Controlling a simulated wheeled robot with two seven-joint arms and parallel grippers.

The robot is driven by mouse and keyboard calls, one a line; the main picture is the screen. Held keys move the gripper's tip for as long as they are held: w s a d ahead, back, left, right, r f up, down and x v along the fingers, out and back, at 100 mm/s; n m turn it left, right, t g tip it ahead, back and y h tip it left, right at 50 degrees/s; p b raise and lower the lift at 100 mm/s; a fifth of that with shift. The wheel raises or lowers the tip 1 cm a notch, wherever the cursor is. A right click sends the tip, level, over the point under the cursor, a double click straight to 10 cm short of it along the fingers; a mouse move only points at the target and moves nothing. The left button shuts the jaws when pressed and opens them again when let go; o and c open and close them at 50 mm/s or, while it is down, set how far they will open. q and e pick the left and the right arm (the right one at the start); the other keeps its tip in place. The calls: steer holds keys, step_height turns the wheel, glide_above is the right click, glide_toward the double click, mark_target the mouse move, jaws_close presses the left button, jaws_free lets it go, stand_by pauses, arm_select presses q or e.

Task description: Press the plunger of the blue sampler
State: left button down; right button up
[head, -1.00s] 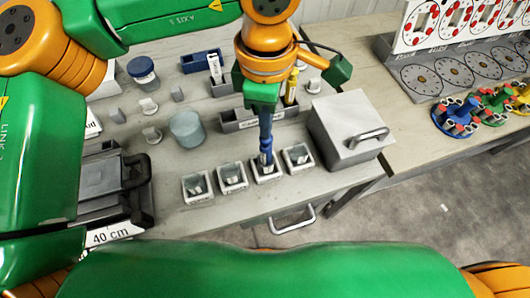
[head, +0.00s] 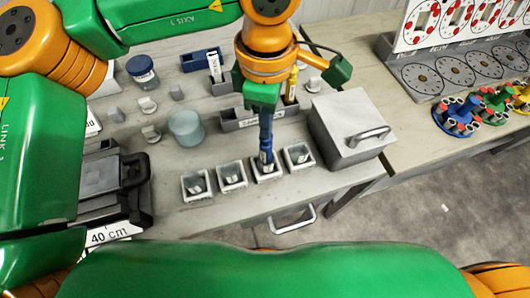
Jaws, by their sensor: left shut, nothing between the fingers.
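The blue sampler (head: 266,135) stands roughly upright, its lower end in the third from the left of the small white square trays (head: 266,178). My left gripper (head: 263,104) is directly above it, shut, with nothing held between its fingers. Its tips are at the sampler's top end and seem to touch it. The plunger is hidden by the gripper, so I cannot tell how far it is pressed in. My right gripper is not in view.
A grey lidded box (head: 345,130) with a handle stands right of the trays. A grey holder (head: 240,122) is behind the sampler, with a yellow sampler (head: 291,85) near it. A bluish jar (head: 186,127) is to the left. The bench front is clear.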

arm_select(q)
steer(key=shift+s+f+b, duration=0.1)
steer(key=shift+f+b, duration=0.75)
steer(key=shift+f, duration=0.2)
stand_by(0.4)
step_height(320, 180, up, 7)
steer(key=p, duration=0.5)
steer(key=shift+r+p, duration=0.15)
steer(key=shift+p, duration=0.25)
